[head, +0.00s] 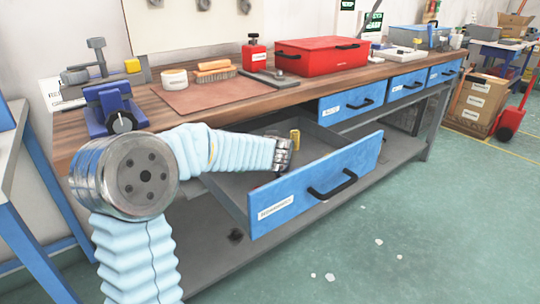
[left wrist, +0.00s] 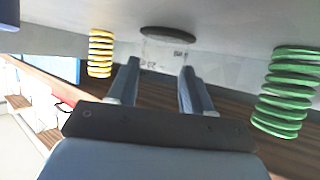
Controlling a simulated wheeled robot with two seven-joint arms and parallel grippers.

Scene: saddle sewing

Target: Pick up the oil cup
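In the left wrist view, a small clear vessel with a dark round end and faint markings, seemingly the oil cup (left wrist: 163,52), is in the open drawer, ahead of the fingers. My left gripper (left wrist: 157,82) is open; its two fingers are apart, roughly in line with the vessel, with nothing seen clasped between them. In the head view my left gripper (head: 283,154) reaches low into the drawer (head: 330,140); the cup cannot be made out there. My right gripper is not in view.
A yellow spring (left wrist: 101,54) stands left of the cup and a green spring (left wrist: 288,92) right of it in the wrist view. The drawer's blue front (head: 318,184) is pulled out.

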